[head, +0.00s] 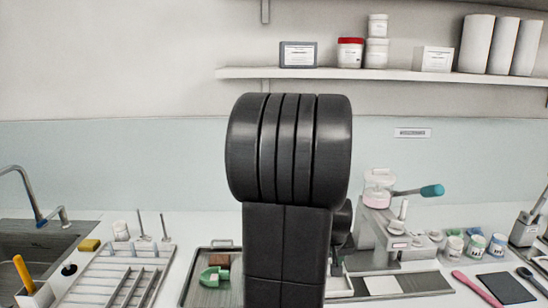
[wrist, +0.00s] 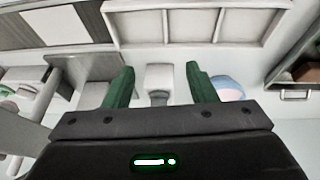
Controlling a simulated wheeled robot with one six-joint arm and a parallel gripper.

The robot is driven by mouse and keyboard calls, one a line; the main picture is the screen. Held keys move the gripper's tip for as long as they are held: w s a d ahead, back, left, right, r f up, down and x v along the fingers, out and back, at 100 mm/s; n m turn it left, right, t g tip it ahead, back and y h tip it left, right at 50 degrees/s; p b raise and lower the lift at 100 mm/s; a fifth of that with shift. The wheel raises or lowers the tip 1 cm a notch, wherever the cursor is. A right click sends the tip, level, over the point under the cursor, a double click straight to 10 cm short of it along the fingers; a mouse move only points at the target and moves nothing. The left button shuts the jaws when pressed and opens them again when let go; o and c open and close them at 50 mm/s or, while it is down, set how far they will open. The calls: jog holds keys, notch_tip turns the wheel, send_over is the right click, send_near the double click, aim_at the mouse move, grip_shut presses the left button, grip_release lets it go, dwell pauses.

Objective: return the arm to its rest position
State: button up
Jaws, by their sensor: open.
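My gripper (wrist: 160,68) shows in the wrist view with its two green fingers spread apart. Nothing is held between them; a small pale block on a grey stem (wrist: 158,78) shows beyond the gap, apart from the fingers as far as I can tell. In the head view my dark arm (head: 288,150) stands upright in the middle, and the gripper itself is hidden there.
A sink (head: 35,245) and white rack (head: 110,275) are left, a grey tray with a green item (head: 214,276) beside my arm. Right stand a press with a teal-handled lever (head: 432,191), several small jars, and a pink tool (head: 476,288). A shelf (head: 400,75) runs above.

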jog(key=shift+d+f, duration=0.1)
jog(key=shift+f, duration=2.35)
jog(key=shift+s, duration=0.1)
